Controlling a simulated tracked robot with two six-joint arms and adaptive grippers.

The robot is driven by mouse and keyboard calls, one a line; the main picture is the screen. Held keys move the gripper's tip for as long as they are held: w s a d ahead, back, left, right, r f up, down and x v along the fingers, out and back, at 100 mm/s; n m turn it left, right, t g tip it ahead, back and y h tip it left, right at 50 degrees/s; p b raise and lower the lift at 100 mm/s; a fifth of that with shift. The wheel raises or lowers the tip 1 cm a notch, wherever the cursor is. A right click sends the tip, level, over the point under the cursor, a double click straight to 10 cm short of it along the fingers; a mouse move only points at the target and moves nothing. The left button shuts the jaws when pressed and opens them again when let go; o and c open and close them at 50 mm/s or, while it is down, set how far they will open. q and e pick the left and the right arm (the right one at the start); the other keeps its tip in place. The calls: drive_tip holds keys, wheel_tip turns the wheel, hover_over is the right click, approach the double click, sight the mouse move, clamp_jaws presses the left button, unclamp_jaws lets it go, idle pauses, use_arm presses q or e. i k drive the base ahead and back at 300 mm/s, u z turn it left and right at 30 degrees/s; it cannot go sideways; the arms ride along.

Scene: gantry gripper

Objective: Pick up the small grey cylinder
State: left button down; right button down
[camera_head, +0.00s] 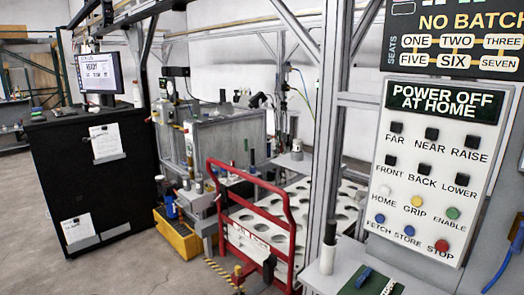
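The small grey cylinder cannot be singled out with certainty. One candidate is a small pale grey cylinder (297,145) standing upright on a small shelf beyond the red frame. Another is a light grey-white cylinder with a dark upper part (327,260), upright on the near ledge at the bottom, right of centre. Neither of my grippers can be made out in the head view.
A red guard frame (252,189) stands before a white plate with round holes (268,206). A button panel (435,165) is at the right. A black cabinet (88,170) with a monitor (101,73) stands left. Floor (130,272) is clear at lower left.

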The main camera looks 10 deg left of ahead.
sight(297, 146)
drive_tip(key=u, duration=0.2)
drive_tip(key=i, duration=0.45)
drive_tip(key=u, duration=0.85)
drive_tip(key=i, duration=2.45)
drive_tip(key=z, duration=0.85)
drive_tip(key=k, duration=0.75)
drive_tip(key=z, duration=0.2)
drive_tip(key=i, duration=0.85)
drive_tip(key=u, duration=0.1)
